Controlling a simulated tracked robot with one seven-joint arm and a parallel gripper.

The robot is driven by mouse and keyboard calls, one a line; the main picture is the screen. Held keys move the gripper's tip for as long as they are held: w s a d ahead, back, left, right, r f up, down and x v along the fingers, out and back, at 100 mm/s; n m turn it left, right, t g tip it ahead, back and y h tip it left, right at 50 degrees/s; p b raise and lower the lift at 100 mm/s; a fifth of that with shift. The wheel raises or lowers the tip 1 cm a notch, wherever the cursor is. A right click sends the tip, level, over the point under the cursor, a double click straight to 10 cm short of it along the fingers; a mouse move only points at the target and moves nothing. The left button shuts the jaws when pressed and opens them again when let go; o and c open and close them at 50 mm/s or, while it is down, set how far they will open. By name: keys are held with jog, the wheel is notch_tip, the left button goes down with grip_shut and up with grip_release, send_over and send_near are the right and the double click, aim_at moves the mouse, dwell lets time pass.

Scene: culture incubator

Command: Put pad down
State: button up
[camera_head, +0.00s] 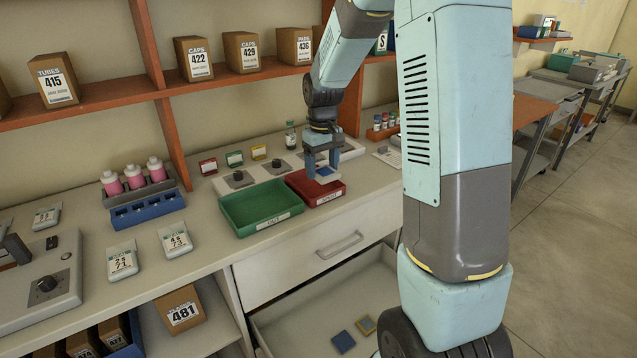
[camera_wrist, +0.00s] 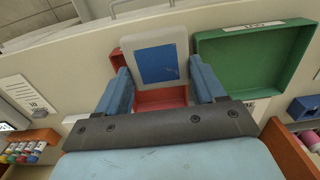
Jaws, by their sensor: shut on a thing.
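The pad, white with a blue square (camera_wrist: 158,64), is between the two blue fingers of my gripper (camera_wrist: 160,86) in the wrist view. In the head view my gripper (camera_head: 321,172) points down over the red tray (camera_head: 328,194), and the pad (camera_head: 326,174) shows between its fingers. The pad is over the red tray, which also shows below it in the wrist view (camera_wrist: 160,97). I cannot tell whether the pad touches the tray.
A green tray (camera_head: 238,217) stands beside the red tray. A shelf with boxes (camera_head: 241,52) is above.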

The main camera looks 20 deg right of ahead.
send_over(318, 191)
notch_tip(318, 191, down, 7)
jog(key=shift+r, duration=0.1)
jog(key=shift+f, duration=1.5)
jog(key=shift+f, duration=0.1)
jog(key=o, duration=1)
